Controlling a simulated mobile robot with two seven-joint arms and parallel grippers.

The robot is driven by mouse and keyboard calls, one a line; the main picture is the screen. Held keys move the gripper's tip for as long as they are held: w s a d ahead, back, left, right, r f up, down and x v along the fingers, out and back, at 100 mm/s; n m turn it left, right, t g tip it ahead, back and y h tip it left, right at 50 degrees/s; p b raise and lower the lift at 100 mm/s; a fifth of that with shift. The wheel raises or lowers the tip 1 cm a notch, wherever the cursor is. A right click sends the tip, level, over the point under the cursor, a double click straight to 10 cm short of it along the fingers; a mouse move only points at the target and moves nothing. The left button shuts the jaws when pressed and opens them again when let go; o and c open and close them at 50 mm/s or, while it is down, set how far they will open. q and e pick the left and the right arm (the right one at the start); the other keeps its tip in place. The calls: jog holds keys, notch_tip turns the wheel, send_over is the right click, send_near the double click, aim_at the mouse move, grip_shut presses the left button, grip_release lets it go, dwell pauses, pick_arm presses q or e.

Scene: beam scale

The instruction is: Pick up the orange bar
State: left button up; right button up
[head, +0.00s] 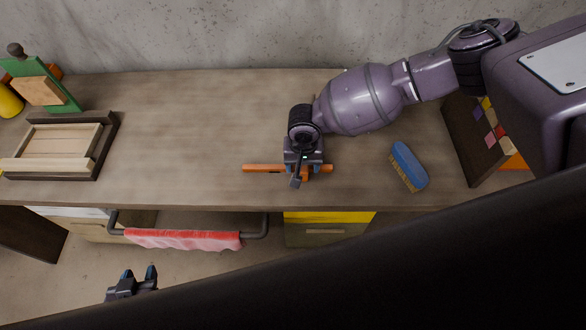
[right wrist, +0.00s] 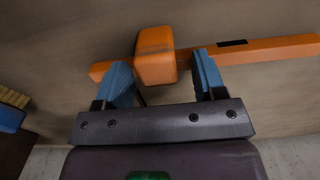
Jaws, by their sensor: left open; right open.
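The orange bar (head: 262,168) lies on the wooden table near its front edge in the head view, partly hidden under my right gripper (head: 300,180). In the right wrist view the orange bar (right wrist: 262,51) runs across the picture, with a raised orange block at its middle and a small dark patch on one side. My right gripper (right wrist: 163,85) is open over the bar, with the raised block showing between its two blue fingers. I cannot tell whether the fingers touch it. My left gripper (head: 137,280) is open and empty, low in front of the table.
A blue brush (head: 409,166) lies right of the bar. A dark board with coloured blocks (head: 474,140) stands further right. A wooden tray (head: 60,145) and a green stand (head: 52,90) are at the left. A red cloth (head: 184,240) hangs on a rail at the table front. The table's middle left is clear.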

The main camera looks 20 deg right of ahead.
jog(key=c, duration=1.1)
jog(key=shift+c, duration=0.3)
jog(key=shift+r, duration=0.1)
